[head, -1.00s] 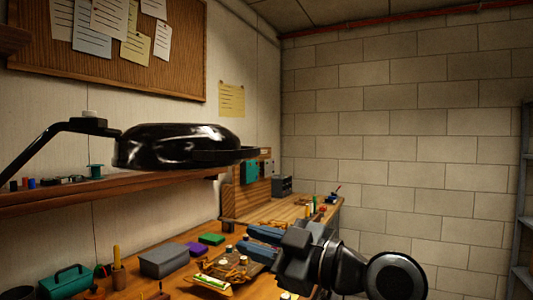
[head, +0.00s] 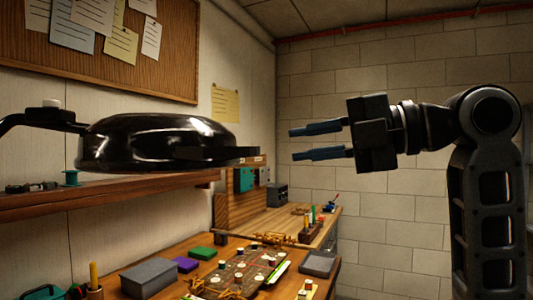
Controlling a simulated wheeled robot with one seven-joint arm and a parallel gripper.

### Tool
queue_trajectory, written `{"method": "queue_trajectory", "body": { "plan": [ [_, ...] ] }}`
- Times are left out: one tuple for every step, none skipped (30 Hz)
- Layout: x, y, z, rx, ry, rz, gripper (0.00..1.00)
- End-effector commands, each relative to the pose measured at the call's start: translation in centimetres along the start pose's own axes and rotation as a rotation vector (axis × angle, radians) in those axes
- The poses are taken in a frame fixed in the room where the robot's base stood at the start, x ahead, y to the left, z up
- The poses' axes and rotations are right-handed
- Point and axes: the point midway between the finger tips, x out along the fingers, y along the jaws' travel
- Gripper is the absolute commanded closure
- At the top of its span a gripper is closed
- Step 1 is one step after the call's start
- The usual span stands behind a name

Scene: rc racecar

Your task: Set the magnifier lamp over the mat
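The magnifier lamp's glossy black head (head: 150,143) hangs at the left on a black arm (head: 40,117). A flat dark tab (head: 218,154) sticks out from its right side. My gripper (head: 296,144) is to the right of the lamp head, pointing left. Its two blue-grey fingers are apart, with nothing between them, roughly level with the tab and with a gap in the picture to the tab's end. A dark brown flat panel (head: 243,276) with several small parts lies on the workbench below; I cannot tell whether it is the mat.
A wall shelf (head: 110,195) runs below the lamp.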

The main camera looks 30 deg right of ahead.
Motion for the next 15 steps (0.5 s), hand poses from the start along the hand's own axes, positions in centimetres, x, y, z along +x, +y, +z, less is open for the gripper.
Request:
{"method": "queue_trajectory", "body": {
  "plan": [
    [0.2, 0.1, -0.1, -0.007, 0.003, -0.003, 0.76],
    [0.4, 0.1, -0.1, -0.009, 0.003, -0.004, 0.76],
    [0.8, 0.2, -0.1, -0.009, 0.004, -0.004, 0.76],
    [1.2, 0.2, -0.1, -0.008, 0.004, -0.003, 0.76],
    [1.6, 0.2, -0.1, -0.007, 0.004, -0.003, 0.76],
    [2.2, 0.2, -0.1, -0.006, 0.004, -0.004, 0.76],
    [2.7, 0.2, -0.1, -0.005, 0.005, -0.005, 0.76],
    [3.2, 0.2, -0.1, -0.004, 0.005, -0.004, 0.76],
    [3.9, 0.2, -0.1, -0.004, 0.003, -0.003, 0.76],
    [4.3, 0.2, -0.1, -0.005, 0.004, -0.002, 0.76],
    [4.8, 0.2, -0.1, -0.006, 0.004, -0.003, 0.76],
    [5.4, 0.2, -0.1, -0.006, 0.003, -0.004, 0.76],
    [5.7, 0.2, -0.1, -0.005, 0.003, -0.003, 0.76],
    [6.1, 0.2, -0.1, -0.004, 0.002, -0.003, 0.76],
    [6.5, 0.1, 0.0, -0.004, 0.001, -0.002, 0.76]
  ]
}}
